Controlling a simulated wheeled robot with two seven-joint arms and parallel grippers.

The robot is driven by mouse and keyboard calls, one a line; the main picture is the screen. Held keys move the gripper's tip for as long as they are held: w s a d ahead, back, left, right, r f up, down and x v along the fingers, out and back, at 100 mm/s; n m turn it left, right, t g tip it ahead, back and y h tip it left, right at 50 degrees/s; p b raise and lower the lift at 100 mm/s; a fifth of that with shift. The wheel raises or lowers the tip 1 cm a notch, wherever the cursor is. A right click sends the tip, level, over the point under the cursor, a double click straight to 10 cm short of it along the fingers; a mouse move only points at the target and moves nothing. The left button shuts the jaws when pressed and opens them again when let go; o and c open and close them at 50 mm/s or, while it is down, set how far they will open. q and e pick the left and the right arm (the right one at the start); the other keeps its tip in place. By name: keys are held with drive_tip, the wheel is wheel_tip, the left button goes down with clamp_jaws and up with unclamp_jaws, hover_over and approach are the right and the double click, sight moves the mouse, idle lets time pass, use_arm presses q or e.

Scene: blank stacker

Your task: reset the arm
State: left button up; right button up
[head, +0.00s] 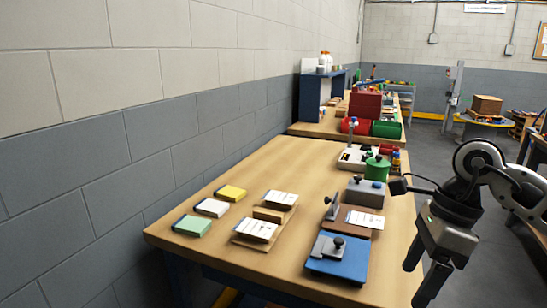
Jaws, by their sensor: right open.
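My right gripper (420,284) is at the lower right of the head view. It hangs beside the right edge of the wooden table (205,255), with its two dark fingers pointing down, apart and empty. The gripper touches nothing that I can see. My right arm comes in from the right edge. My left gripper is not in view.
A blue plate with a grey clamp (338,257) lies nearest the gripper. Behind it are a brown block with a white card (364,221), a grey block (363,193) and a green container (377,168). Yellow, white and green pads (192,226) lie left.

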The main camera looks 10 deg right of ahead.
drive_tip(key=s+a+m+y, duration=0.2)
drive_tip(key=a+m+y, duration=0.2)
drive_tip(key=a+y, duration=0.55)
drive_tip(key=s+a+m+y, duration=0.35)
drive_tip(key=a+y, duration=0.25)
drive_tip(key=a, duration=0.7)
drive_tip(key=w+d+f+m+t+h, duration=0.25)
drive_tip(key=f+m+t+h, duration=0.5)
drive_tip(key=m, duration=0.75)
drive_tip(key=w+d+f+m+t+h, duration=0.2)
drive_tip(key=d+f+m+t+h, duration=0.15)
drive_tip(key=m+t, duration=0.9)
drive_tip(key=s+d+f+m+g+h, duration=0.2)
drive_tip(key=s+f+m+g, duration=0.2)
drive_tip(key=f, duration=0.4)
drive_tip(key=s+d+f+m+g+h, duration=0.2)
drive_tip(key=s+f+m+g, duration=0.3)
drive_tip(key=s+f+m, duration=0.2)
drive_tip(key=shift+f+m+h, duration=0.3)
drive_tip(key=shift+f+h, duration=0.05)
drive_tip(key=shift+f, duration=0.3)
